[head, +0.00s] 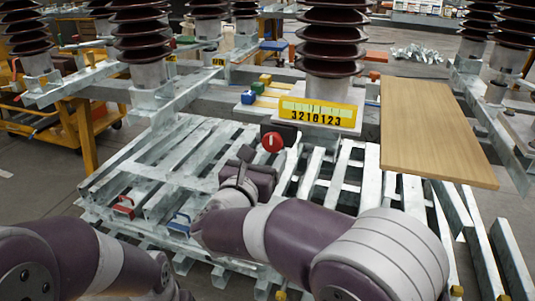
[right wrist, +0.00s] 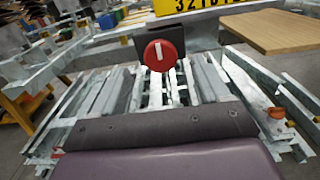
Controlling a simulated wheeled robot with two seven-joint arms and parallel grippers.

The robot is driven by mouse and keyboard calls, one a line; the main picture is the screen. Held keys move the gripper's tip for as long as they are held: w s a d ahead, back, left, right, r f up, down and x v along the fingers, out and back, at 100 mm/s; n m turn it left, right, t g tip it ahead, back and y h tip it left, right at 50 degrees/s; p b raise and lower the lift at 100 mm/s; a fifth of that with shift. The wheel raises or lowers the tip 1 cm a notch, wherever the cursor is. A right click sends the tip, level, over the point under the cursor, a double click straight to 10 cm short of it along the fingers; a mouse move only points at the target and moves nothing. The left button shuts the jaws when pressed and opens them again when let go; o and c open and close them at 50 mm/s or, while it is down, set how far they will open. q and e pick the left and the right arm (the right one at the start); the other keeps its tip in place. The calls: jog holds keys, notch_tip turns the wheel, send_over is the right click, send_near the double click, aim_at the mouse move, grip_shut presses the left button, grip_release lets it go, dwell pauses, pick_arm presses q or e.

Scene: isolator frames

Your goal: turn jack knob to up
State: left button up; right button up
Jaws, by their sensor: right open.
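The jack knob (head: 272,142) is a round red disc with a white mark, on a dark block below a yellow scale plate (head: 318,112). The knob also shows in the right wrist view (right wrist: 160,56), where its white mark stands nearly upright, leaning slightly left. My right gripper (head: 246,154) is open and empty, just left of and below the knob in the head view, apart from it as far as I can tell. In the right wrist view only the dark front of the hand shows along the bottom; the fingertips are hidden. My left gripper is out of the picture.
A wooden board (head: 430,128) lies to the right of the knob. Blue and yellow small blocks (head: 258,88) sit on a beam behind it. Large brown ribbed insulators (head: 331,40) rise behind. Slatted grey metal frames spread below and around my right arm.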

aim_at(271, 143)
jog(key=x, duration=0.4)
jog(key=shift+w+d, duration=0.1)
jog(key=shift+w, duration=0.15)
jog(key=c, duration=1)
